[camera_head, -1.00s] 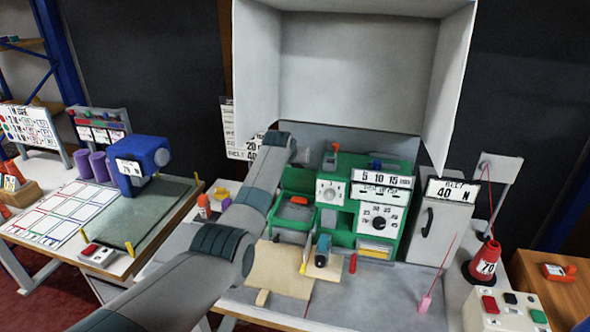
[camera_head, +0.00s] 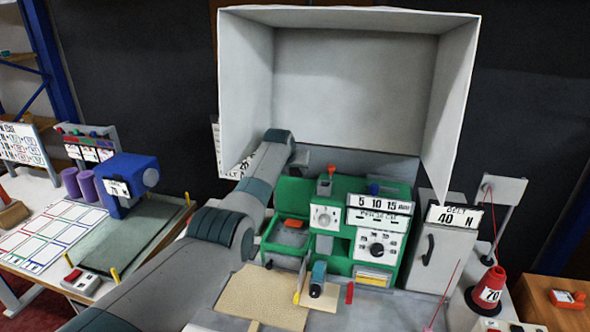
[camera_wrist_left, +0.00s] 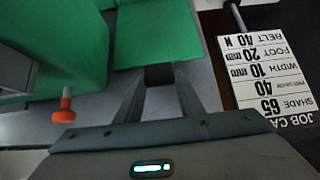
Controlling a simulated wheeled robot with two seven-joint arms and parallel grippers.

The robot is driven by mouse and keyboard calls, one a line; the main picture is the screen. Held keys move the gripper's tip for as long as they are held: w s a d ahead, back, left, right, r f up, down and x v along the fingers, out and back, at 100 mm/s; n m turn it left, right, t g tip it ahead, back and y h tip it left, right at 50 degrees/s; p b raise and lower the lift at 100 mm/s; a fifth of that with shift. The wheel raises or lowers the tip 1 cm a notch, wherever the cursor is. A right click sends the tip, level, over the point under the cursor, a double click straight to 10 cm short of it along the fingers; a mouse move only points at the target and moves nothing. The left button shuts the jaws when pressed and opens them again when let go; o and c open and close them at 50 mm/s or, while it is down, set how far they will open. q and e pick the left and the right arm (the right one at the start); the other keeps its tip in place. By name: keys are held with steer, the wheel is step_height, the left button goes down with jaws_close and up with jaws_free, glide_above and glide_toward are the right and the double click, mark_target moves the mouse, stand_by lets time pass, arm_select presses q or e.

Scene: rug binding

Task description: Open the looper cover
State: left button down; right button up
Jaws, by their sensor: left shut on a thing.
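The green machine (camera_head: 340,189) stands on the bench in the head view. Its left part is a green open-topped section (camera_head: 285,248) with an orange piece at its back. I cannot tell for sure which green panel is the looper cover. In the left wrist view, my left gripper (camera_wrist_left: 160,84) is shut on a small dark tab (camera_wrist_left: 159,74) at the edge of a green panel (camera_wrist_left: 155,35). In the head view my left arm reaches to the machine's left side and hides part of it; the fingers are not clearly seen there. My right gripper is not in view.
A large pale hood (camera_head: 345,85) hangs over the machine. A grey cabinet (camera_head: 440,250) and a red cone (camera_head: 488,290) stand to the right. A tan mat (camera_head: 245,297) lies in front. A job card (camera_wrist_left: 262,80) hangs beside the gripper in the wrist view. A blue machine (camera_head: 130,185) stands left.

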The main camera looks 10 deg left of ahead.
arm_select(q)
steer(key=shift+w+r, duration=0.1)
steer(key=shift+r, duration=0.15)
steer(key=c, duration=1.3)
jaws_free()
steer(key=shift+o, duration=0.6)
steer(key=shift+f, duration=0.1)
steer(key=shift+s, duration=0.25)
steer(key=b+v, duration=0.4)
steer(key=v, duration=1.3)
